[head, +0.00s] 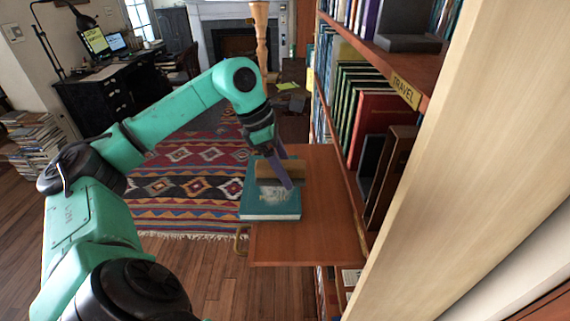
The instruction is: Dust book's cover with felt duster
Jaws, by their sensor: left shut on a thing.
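A teal book (262,207) lies flat on a wooden pull-out shelf (325,225), with a pale greyish patch on its cover. My left gripper (266,150) is above the far part of the book, pointing down, and is shut on the felt duster (288,172). The duster shows a purple-grey strip slanting down over the cover and a brown block beside it. Its lower end is at or just above the cover; I cannot tell if it touches. My right gripper is not in view.
A tall bookcase (414,90) with rows of books and a "TRAVEL" label stands close on the right. A patterned rug (185,185) covers the floor at left. A desk (110,90) and book piles (35,145) stand farther back left. The shelf's right part is clear.

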